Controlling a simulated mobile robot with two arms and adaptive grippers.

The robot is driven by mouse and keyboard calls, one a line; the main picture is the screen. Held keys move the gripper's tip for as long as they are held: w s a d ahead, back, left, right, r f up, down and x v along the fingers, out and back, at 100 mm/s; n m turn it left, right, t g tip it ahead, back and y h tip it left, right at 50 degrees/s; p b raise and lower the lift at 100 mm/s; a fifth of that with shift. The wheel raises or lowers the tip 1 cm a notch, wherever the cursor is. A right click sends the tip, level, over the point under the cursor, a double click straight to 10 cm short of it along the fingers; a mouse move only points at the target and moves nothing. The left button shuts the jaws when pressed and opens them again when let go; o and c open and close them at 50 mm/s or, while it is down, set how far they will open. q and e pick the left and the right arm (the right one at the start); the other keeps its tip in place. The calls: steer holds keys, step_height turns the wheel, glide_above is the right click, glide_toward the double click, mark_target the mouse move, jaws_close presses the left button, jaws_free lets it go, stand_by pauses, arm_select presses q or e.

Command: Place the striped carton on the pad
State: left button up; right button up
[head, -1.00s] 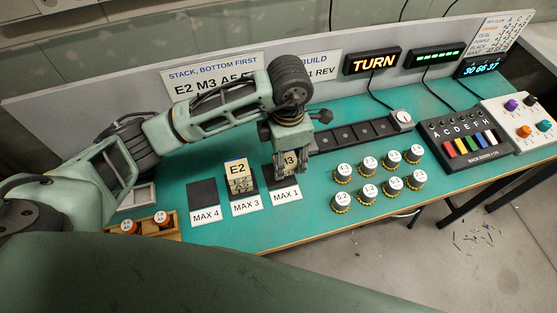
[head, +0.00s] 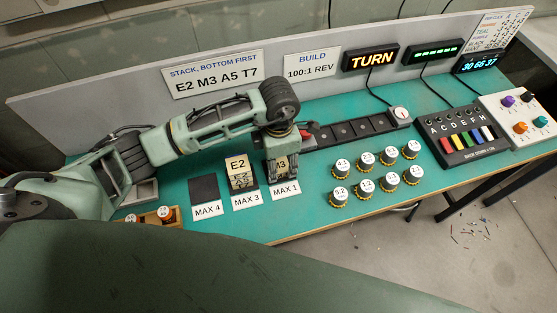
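My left gripper (head: 282,178) points down over the dark pad behind the MAX 1 label (head: 286,190). A tan carton (head: 281,163), its label apparently reading A3, stands between its fingers, low at the pad. The fingers hide most of the carton, so I cannot make out stripes, whether they press on it, or whether it rests on the pad. Another tan carton (head: 237,164) marked E2 stands on the MAX 3 pad, seemingly atop a further one. The MAX 4 pad (head: 203,188) is bare. My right gripper is not in view.
Several round capped pots (head: 366,160) stand right of the pads. Behind them is a dark strip (head: 350,130) with a dial (head: 400,113). A button box (head: 462,135) is at the right. A wooden tray (head: 176,215) with orange-banded jars is at the left.

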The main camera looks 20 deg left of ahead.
mark_target(279, 164)
arm_select(q)
steer(key=o, duration=0.3)
steer(key=shift+r, duration=0.15)
steer(key=shift+w+r, duration=0.1)
steer(key=shift+r, duration=0.15)
step_height(279, 164, up, 12)
steer(key=b, duration=0.3)
steer(key=shift+f, duration=0.2)
steer(key=shift+f, duration=0.1)
